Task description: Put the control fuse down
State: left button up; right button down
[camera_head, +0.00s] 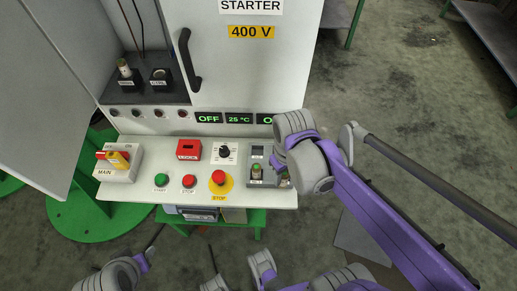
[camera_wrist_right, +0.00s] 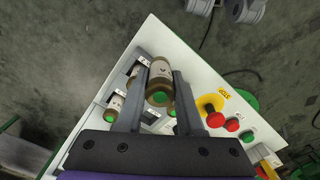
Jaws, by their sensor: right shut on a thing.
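A brown-and-cream fuse with a green end (camera_wrist_right: 159,95) sits between the fingers of my right gripper (camera_wrist_right: 161,72) in the right wrist view. I take it for the control fuse; its label is not readable. My right gripper is shut on it over the grey fuse tray (camera_head: 254,182) at the right end of the sloping panel. Whether the fuse touches the tray is unclear. Another green-ended fuse (camera_head: 256,171) stands in the tray, also visible in the right wrist view (camera_wrist_right: 115,106). My right wrist hides the tray's right part in the head view.
The panel (camera_head: 135,186) carries a main switch (camera_head: 118,160), a red lock box (camera_head: 188,150), a knob (camera_head: 224,151) and a red stop button (camera_head: 218,178). In the cabinet, one fuse holder (camera_head: 126,78) holds a fuse; the other (camera_head: 160,79) looks empty. The cabinet door (camera_head: 50,90) stands open.

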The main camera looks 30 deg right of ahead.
jog(key=w, duration=1.6)
jog(key=shift+w+d+f+b, duration=0.15)
jog(key=shift+f+b, duration=0.15)
jog(key=shift+f, duration=0.9)
jog(key=shift+s+d+f+b, duration=0.15)
jog(key=shift+f+b, duration=0.2)
jog(key=shift+f, duration=0.8)
jog(key=shift+w+d+f+b, duration=0.15)
jog(key=shift+f+b, duration=0.15)
jog(key=shift+f, duration=0.9)
jog(key=shift+f, duration=0.15)
jog(key=c, duration=0.5)
grip_release()
jog(key=shift+c, duration=0.2)
